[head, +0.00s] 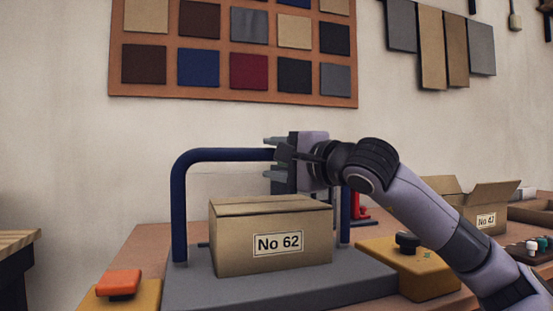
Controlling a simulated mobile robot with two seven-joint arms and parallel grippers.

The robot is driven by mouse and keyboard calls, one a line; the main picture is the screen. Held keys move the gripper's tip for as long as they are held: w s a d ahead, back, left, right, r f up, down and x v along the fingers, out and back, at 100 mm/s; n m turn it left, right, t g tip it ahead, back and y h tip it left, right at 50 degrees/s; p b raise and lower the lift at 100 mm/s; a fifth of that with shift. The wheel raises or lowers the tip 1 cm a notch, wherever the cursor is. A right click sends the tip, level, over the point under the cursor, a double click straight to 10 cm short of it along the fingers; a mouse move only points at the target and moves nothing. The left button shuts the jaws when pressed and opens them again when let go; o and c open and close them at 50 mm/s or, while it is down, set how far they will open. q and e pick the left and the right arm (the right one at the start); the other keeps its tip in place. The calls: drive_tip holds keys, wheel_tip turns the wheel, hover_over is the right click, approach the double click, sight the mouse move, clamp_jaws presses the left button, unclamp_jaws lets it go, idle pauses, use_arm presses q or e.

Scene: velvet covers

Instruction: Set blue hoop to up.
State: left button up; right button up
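The blue hoop (180,200) is a dark blue tube frame standing upright on a grey base (350,281), with its top bar level. A closed cardboard box (228,245) marked "No 62" sits on the base in front of the hoop and hides part of its lower span. My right gripper (272,156) is at the right part of the top bar, pointing left. Its fingertips show apart, one above and one below the bar's level; contact with the bar cannot be told. The gripper and wrist hide the hoop's upper right corner. My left gripper is not in view.
An orange button on a yellow block (118,286) is at the front left. A yellow block with a black knob (410,268) is to the right. An open box (470,205) marked "No 42" stands behind my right arm. A red object (360,209) is behind the hoop.

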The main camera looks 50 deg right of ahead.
drive_tip(key=shift+s, duration=0.5)
use_arm(q)
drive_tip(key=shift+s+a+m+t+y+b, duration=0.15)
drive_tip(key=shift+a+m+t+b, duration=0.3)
drive_tip(key=shift+b, duration=0.35)
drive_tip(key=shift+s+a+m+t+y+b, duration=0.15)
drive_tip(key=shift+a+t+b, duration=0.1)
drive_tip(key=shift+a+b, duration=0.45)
use_arm(e)
drive_tip(key=s+a, duration=0.1)
drive_tip(key=s, duration=0.5)
drive_tip(key=shift+f, duration=0.15)
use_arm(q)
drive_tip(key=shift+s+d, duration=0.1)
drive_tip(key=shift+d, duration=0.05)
use_arm(e)
drive_tip(key=shift+s, duration=0.1)
